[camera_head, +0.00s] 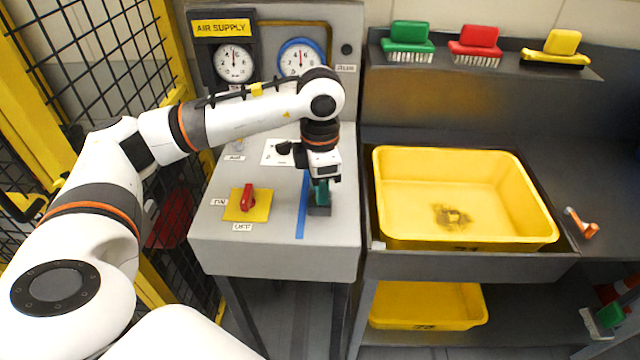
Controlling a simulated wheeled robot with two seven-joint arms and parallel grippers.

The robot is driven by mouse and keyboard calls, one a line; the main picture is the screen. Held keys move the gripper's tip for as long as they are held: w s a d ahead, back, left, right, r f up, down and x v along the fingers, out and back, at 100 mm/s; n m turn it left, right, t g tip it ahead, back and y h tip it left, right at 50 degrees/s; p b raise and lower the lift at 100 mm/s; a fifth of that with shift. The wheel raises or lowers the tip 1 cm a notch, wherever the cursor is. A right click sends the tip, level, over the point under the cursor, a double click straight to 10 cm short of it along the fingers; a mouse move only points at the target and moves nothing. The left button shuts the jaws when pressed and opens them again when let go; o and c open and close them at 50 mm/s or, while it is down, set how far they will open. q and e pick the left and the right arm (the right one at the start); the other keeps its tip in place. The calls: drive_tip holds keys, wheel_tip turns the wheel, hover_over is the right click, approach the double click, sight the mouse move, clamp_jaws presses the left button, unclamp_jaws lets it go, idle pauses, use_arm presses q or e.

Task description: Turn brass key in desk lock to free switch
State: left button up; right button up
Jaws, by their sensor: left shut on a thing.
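My left gripper (322,181) points down over the right part of the grey desk (270,235). The red switch handle (248,198) sits on a yellow plate (261,208) to the left, roughly upright in the picture. An ON label is left of the plate and an OFF label below. My right gripper is out of view.
Two gauges (235,63) stand behind my arm under an AIR SUPPLY sign. A yellow tub (540,228) sits in the bench at the right. Green, red and yellow brushes (473,42) rest on the shelf above. A yellow-framed mesh fence (38,110) borders the left.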

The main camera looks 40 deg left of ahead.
use_arm(q)
drive_tip(key=shift+f+m+b, duration=0.1)
drive_tip(key=shift+m+b, duration=0.25)
drive_tip(key=shift+m, duration=0.05)
drive_tip(key=shift+m+b, duration=0.55)
drive_tip(key=shift+m, duration=0.45)
drive_tip(key=o, duration=1.2)
drive_tip(key=shift+c, duration=0.2)
